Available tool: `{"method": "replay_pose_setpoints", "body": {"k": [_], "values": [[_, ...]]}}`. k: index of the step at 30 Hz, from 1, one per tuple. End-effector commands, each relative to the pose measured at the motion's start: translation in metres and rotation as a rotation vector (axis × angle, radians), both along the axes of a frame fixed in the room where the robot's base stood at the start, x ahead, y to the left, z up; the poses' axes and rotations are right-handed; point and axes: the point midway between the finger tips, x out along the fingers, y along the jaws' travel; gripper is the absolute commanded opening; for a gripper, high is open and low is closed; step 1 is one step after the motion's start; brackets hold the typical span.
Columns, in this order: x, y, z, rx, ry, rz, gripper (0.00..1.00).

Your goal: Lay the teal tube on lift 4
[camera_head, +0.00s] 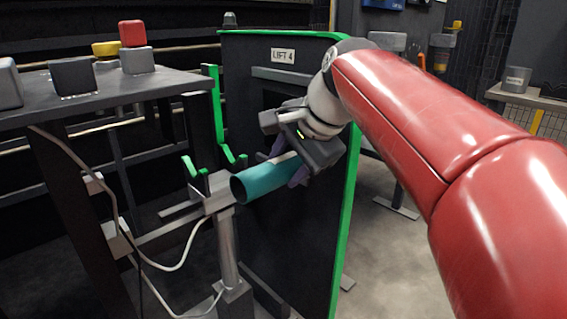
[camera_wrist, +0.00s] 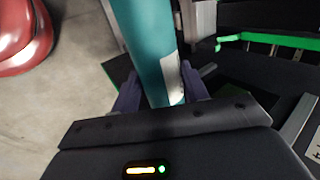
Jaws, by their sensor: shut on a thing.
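The teal tube (camera_head: 265,180) is held in my gripper (camera_head: 291,174), with its open end facing left in the head view. In the wrist view the tube (camera_wrist: 148,40) runs up between the two fingers of my gripper (camera_wrist: 162,88). A pale patch shows on the tube near the fingers. Lift 4 is the dark panel (camera_head: 290,110) with green edges and a "LIFT 4" sign (camera_head: 283,55). A grey bracket (camera_head: 218,190) with green-edged hooks (camera_head: 193,168) stands by the tube's left end. I cannot tell whether the tube touches it.
A dark table (camera_head: 110,92) at the left carries a red block (camera_head: 132,33), a yellow block (camera_head: 106,48) and grey blocks. Pale cables (camera_head: 155,262) hang below it. A shelf with a grey cup (camera_head: 516,79) stands at the right.

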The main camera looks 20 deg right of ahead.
Motion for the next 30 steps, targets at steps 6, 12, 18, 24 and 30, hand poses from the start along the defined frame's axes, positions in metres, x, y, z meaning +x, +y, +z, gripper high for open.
{"method": "replay_pose_setpoints", "body": {"k": [6, 12, 18, 24, 30], "values": [[0.017, 0.006, 0.001, 0.0, -0.001, 0.001, 0.1], [0.032, 0.01, 0.001, -0.001, -0.002, 0.0, 0.1], [0.047, 0.015, 0.001, 0.0, -0.002, 0.001, 0.1], [0.062, 0.021, 0.0, 0.0, -0.001, 0.001, 0.1], [0.077, 0.025, 0.0, 0.0, -0.001, 0.0, 0.1]]}}
